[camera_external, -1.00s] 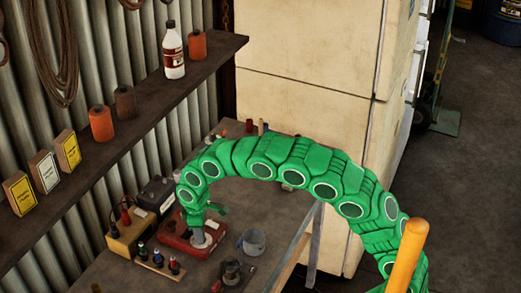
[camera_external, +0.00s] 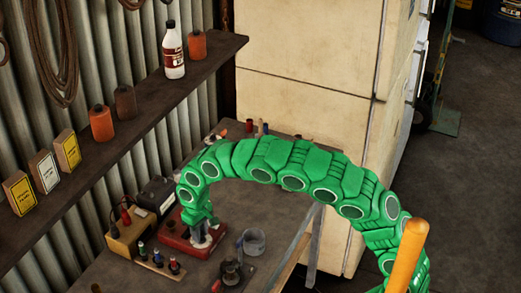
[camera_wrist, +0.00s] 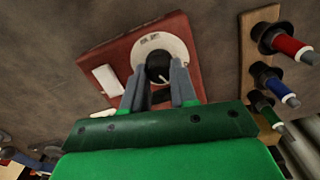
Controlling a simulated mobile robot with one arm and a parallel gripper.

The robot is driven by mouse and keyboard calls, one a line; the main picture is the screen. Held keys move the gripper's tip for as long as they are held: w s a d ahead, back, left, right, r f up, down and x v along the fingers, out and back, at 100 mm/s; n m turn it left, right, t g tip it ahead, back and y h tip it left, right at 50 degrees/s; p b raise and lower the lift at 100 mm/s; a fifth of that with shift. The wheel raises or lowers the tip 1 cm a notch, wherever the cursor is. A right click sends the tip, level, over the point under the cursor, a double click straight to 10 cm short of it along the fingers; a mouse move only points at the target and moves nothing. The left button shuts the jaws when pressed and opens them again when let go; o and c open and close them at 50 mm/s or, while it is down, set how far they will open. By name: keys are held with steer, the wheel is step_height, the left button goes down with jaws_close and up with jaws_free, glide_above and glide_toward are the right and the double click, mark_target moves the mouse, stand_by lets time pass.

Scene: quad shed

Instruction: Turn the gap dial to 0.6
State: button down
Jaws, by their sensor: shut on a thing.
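The gap dial is a black knob (camera_wrist: 158,66) on a pale round scale plate (camera_wrist: 164,43), set on a red box (camera_wrist: 115,58) in the wrist view. A light pointer mark shows on the knob; the scale figures are too small to read. My gripper (camera_wrist: 159,80) has its two grey fingers on either side of the knob and is shut on it. In the external view, the red box (camera_external: 177,235) sits on the bench, and my gripper (camera_external: 199,236) reaches down onto it. The knob is hidden there by my fingers.
A wooden rack (camera_external: 152,264) with several coloured-handled tools stands in front of the red box. A yellowish box (camera_external: 128,232) with leads stands left, a dark box (camera_external: 157,196) behind. A shelf (camera_external: 130,115) runs along the wall.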

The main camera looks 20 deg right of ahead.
stand_by(0.3)
steer(key=c, duration=0.9)
jaws_free()
steer(key=shift+r, duration=3.9)
